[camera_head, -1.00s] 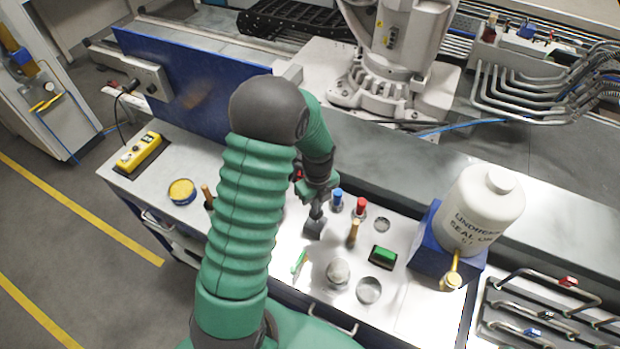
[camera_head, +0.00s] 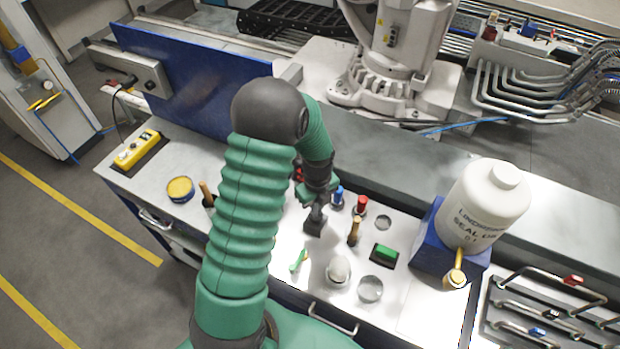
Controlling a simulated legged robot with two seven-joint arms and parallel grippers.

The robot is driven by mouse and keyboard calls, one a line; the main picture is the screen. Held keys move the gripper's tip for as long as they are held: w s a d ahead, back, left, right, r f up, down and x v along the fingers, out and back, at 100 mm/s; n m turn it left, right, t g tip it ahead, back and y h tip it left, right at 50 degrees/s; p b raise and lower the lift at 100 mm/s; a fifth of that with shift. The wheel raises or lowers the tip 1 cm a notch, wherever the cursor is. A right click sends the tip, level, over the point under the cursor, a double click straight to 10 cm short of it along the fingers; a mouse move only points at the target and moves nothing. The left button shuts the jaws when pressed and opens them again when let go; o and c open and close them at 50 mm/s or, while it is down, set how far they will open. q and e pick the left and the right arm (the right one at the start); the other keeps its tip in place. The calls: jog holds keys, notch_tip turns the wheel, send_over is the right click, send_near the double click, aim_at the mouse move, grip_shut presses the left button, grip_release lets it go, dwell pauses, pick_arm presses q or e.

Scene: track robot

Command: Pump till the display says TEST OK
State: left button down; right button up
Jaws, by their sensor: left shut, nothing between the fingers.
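My left arm, in green sleeves, comes in from the lower left and crosses the bench. My left gripper (camera_head: 315,222) is shut and empty, pointing down at the bench top, left of a wooden-handled tool (camera_head: 354,231). Whether its tip touches the bench I cannot tell. A small dark block with a green top (camera_head: 385,253) lies right of it; I can read no text on it. No display reading TEST OK is legible. I cannot make out a pump for sure; part of the bench is hidden behind my arm. My right gripper is out of view.
Blue-capped (camera_head: 337,196) and red-capped (camera_head: 361,204) fittings stand close behind the gripper. A white sealant bottle (camera_head: 487,207) sits in a blue stand at the right. A yellow control box (camera_head: 138,150) and yellow tin (camera_head: 180,189) lie left. Bent pipes (camera_head: 545,310) lie right.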

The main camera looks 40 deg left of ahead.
pick_arm(q)
jog(key=shift+r+p, duration=1.5)
jog(key=shift+r, duration=0.1)
jog(key=shift+f, duration=0.1)
jog(key=shift+f+b, duration=1.15)
jog(key=shift+f, duration=0.5)
jog(key=shift+r+p, duration=1.5)
jog(key=shift+r, duration=0.15)
notch_tip(320, 180, up, 6)
jog(key=p, duration=0.6)
